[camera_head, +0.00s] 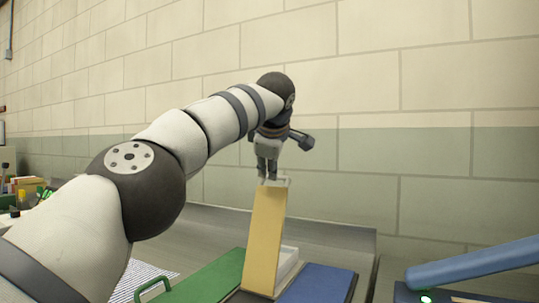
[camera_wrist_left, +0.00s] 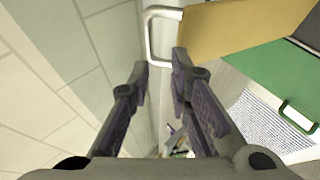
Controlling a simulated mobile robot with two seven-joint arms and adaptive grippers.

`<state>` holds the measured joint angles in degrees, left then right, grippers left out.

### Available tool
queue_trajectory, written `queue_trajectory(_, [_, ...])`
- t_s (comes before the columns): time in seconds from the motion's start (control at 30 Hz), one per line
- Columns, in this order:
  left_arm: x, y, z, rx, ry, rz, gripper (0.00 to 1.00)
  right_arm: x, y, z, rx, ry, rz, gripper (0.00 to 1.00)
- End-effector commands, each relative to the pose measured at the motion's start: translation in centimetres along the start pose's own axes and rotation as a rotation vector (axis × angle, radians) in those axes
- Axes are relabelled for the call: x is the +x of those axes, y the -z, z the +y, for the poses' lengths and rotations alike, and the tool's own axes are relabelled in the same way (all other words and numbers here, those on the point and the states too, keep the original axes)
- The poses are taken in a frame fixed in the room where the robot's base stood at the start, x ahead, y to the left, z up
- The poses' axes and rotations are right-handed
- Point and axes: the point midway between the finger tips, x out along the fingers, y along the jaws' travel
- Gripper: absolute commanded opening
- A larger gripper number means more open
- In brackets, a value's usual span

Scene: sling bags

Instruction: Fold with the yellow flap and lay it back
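The yellow flap (camera_head: 264,240) stands up steeply from its lower edge, leaning slightly. A pale U-shaped handle (camera_head: 276,181) is at its top edge. My left gripper (camera_head: 267,178) is at that handle, pointing down. In the left wrist view the yellow flap (camera_wrist_left: 235,28) is at the top right, with its handle (camera_wrist_left: 151,36) at the fingertips. My left fingers (camera_wrist_left: 160,65) are spread apart, and the handle's lower end lies near the gap between them. I see no clear grip on it. My right gripper is not in view.
A green flap (camera_head: 208,280) with a green handle (camera_head: 150,287) lies flat left of the yellow one. A blue flap (camera_head: 320,284) lies flat at right. A white part (camera_head: 287,262) shows behind the yellow flap. A blue bar (camera_head: 475,263) crosses the lower right. A block wall stands behind.

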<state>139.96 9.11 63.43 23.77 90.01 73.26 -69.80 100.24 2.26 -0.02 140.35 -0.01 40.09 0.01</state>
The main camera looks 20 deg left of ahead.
Motion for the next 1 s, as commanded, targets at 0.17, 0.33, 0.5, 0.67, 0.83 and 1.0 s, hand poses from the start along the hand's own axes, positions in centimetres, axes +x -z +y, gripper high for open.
queue_trajectory(0.17, [-4.3,0.2,0.1,0.002,-0.007,-0.001,0.18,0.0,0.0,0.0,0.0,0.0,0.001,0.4])
queue_trajectory(0.33, [-8.6,0.2,0.1,-0.001,-0.007,0.001,0.18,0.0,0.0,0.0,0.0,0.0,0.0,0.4])
queue_trajectory(0.5, [-10.8,0.2,0.0,-0.002,-0.004,0.002,0.18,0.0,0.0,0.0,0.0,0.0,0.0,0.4])
queue_trajectory(0.67, [-11.2,0.2,0.0,-0.002,-0.004,0.002,0.18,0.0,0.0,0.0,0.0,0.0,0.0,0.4])
queue_trajectory(0.83, [-11.2,0.2,0.0,-0.002,-0.004,0.002,0.18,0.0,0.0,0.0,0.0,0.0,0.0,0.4])
queue_trajectory(1.0, [-11.2,0.2,0.0,-0.002,-0.004,0.002,0.18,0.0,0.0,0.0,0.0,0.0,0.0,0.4])
